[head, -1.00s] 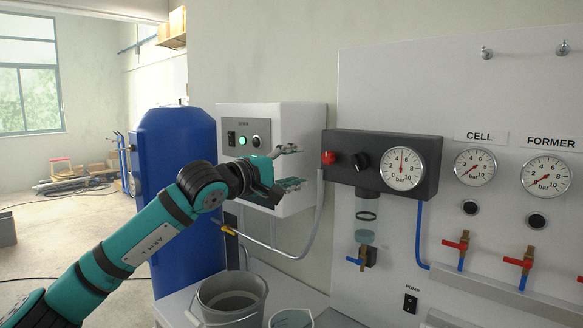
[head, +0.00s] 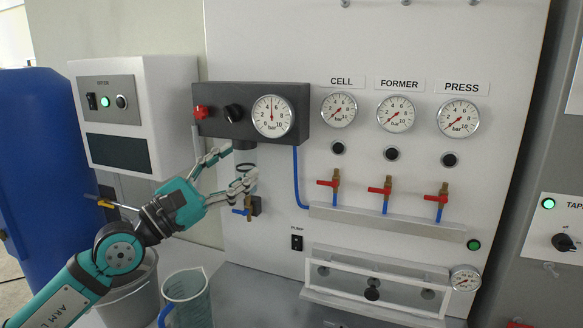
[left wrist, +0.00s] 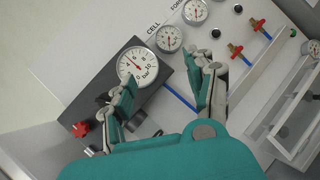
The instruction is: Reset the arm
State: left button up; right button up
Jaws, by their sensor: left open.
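My left arm comes in from the lower left of the head view. Its gripper (head: 230,170) is open and empty, in front of the panel just below the dark regulator block (head: 210,124). One finger lies in front of the filter bowl under the block, and the bowl is partly hidden. In the left wrist view the two fingers (left wrist: 165,95) stand apart with nothing between them. The round gauge (left wrist: 137,66) of the block is beyond the left finger there. My right gripper does not show.
The wall panel (head: 350,60) carries gauges marked CELL, FORMER and PRESS, with red-handled valves (head: 387,187) below. A white control box (head: 150,70) and blue tank (head: 40,180) stand left. A grey bucket (head: 130,300) and clear jug (head: 188,300) sit below the arm.

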pick_arm(q)
jog(key=s+a+f+m+y, duration=0.3)
jog(key=a+f+m+y, duration=0.3)
jog(key=f+m, duration=0.4)
jog(key=s+a+f+m+t+y, duration=0.1)
jog(key=s+a+f+m+y, duration=0.2)
jog(key=f+m+y, duration=0.55)
jog(key=s+a+f+m+y, duration=0.3)
jog(key=a+f+m+y, duration=0.25)
jog(key=f+m, duration=0.5)
jog(key=s+d+f+n+g+h, duration=0.2)
jog(key=s+f+n+g, duration=0.3)
jog(key=s+f, duration=0.65)
jog(key=s+d+f+n+g+h, duration=0.1)
jog(key=s+d+f+n+g, duration=0.2)
jog(key=s+f+g, duration=0.8)
jog(key=s+f+t, duration=0.3)
jog(key=f, duration=2)
jog(key=s+a+f+g, duration=0.1)
jog(key=s+a+f, duration=0.2)
jog(key=s+f, duration=1.3)
jog(key=shift+s+f+g, duration=0.3)
jog(key=shift+s+f, duration=0.05)
jog(key=shift+s, duration=0.35)
